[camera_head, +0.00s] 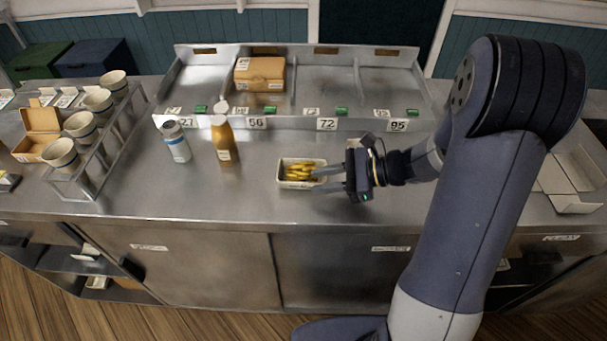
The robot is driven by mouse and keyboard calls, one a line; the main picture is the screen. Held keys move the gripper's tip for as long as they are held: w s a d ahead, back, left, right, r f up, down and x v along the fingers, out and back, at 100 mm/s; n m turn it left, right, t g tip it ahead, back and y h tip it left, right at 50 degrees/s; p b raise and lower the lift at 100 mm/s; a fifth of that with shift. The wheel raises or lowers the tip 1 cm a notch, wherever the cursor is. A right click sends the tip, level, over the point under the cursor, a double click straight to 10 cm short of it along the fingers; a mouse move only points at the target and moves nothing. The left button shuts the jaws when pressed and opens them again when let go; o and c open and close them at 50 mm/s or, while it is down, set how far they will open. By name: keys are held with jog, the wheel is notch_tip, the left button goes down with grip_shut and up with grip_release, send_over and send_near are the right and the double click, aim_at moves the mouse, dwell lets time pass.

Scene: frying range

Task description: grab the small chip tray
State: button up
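The small chip tray (283,184) is a pale, shallow tray on the steel counter, near the middle of the head view. Yellow chips (299,171) lie in it. My gripper (322,180) comes in from the right with its two fingers apart, pointing left. The fingertips are at the right end of the tray. I cannot tell whether they touch it. Part of the tray's right end is hidden by the fingers.
A white bottle (176,143) and a mustard-coloured bottle (223,141) stand left of the tray. A cup rack (105,149) is at the left. A brown box (259,74) sits in the numbered bay unit behind. An open carton (571,182) lies at the right. The counter in front is clear.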

aim_at(303, 184)
jog(key=shift+p+x, duration=0.75)
jog(key=shift+x, duration=1.95)
jog(key=shift+d, duration=0.1)
jog(key=shift+c, duration=0.3)
grip_shut()
